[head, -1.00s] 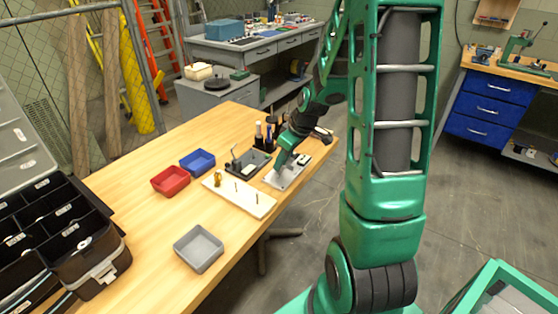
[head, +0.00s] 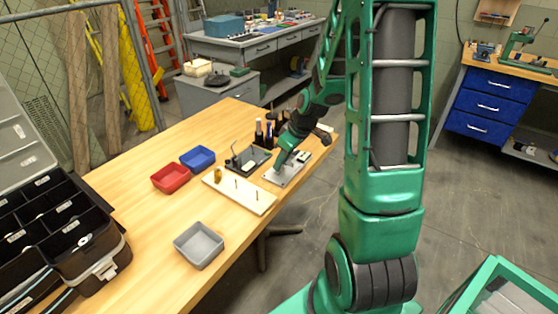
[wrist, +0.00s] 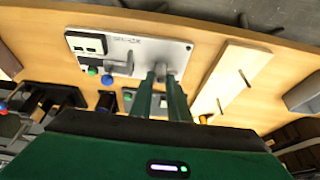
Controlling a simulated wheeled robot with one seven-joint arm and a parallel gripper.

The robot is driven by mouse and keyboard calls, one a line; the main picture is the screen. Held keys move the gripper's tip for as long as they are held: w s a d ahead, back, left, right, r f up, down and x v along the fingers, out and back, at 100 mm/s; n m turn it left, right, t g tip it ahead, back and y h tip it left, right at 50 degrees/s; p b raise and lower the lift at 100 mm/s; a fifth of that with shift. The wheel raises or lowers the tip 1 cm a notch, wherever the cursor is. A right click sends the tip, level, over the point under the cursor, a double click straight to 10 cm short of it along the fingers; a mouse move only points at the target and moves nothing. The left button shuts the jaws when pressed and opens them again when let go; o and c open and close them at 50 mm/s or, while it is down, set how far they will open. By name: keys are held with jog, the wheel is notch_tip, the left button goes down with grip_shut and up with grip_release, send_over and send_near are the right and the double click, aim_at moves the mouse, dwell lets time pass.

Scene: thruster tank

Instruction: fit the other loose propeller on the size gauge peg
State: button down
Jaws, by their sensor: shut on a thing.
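My gripper (wrist: 160,84) is shut, with its fingers close together at the grey gauge plate (wrist: 120,42). The thing between the fingers is small and mostly hidden; I cannot make out its shape. In the head view my gripper (head: 282,164) points down at the same grey plate (head: 275,180), which carries a small dark-and-white display block. A grey post-like shape on the plate shows right at the fingertips; I cannot tell whether they touch it. A pale board (head: 245,196) with thin upright pegs lies to the left, with a yellow piece (head: 218,174) at its far end.
A red bin (head: 170,179), a blue bin (head: 198,159) and a grey bin (head: 198,246) stand on the wooden table. A dark stand (head: 247,159) and upright bottles are close behind the plate. A black compartment case (head: 95,262) is at left. The table's middle is clear.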

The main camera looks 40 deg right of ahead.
jog(key=shift+f, duration=0.45)
dwell(0.4)
jog(key=c, duration=1.6)
grip_release()
jog(key=shift+r, duration=0.1)
jog(key=v, duration=0.9)
jog(key=w+v, duration=0.1)
jog(key=v, duration=0.4)
jog(key=shift+w+a+r, duration=0.1)
jog(key=shift+a+r, duration=0.15)
jog(key=shift+r, duration=0.15)
